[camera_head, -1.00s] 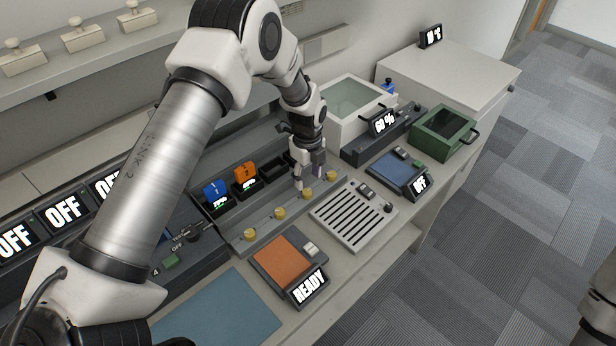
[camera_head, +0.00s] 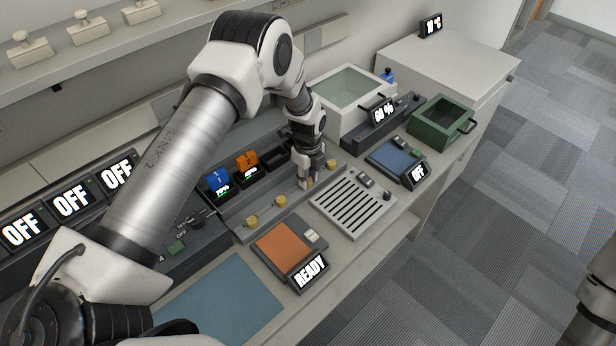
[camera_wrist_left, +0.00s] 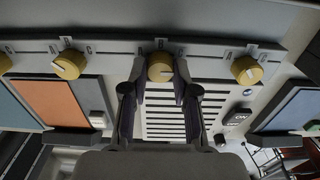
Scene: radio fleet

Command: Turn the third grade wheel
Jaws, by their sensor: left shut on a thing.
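A row of yellow grade wheels runs along the front ledge of a grey rack in the head view. The first wheel (camera_head: 251,221), the second wheel (camera_head: 281,201) and the fourth wheel (camera_head: 331,164) stand free. My left gripper (camera_head: 307,184) points down at the third wheel, which its fingers mostly hide in the head view. In the left wrist view the third wheel (camera_wrist_left: 160,67) sits between the two fingertips, with the second wheel (camera_wrist_left: 68,64) to its left and the fourth wheel (camera_wrist_left: 246,70) to its right. The gripper is shut on the third wheel.
Behind the wheels are a blue cartridge (camera_head: 218,180) and an orange cartridge (camera_head: 247,161). In front are an orange pad (camera_head: 277,251) with a READY display and a slotted white plate (camera_head: 350,207). A green bin (camera_head: 441,124) and a white bin (camera_head: 326,98) stand farther right.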

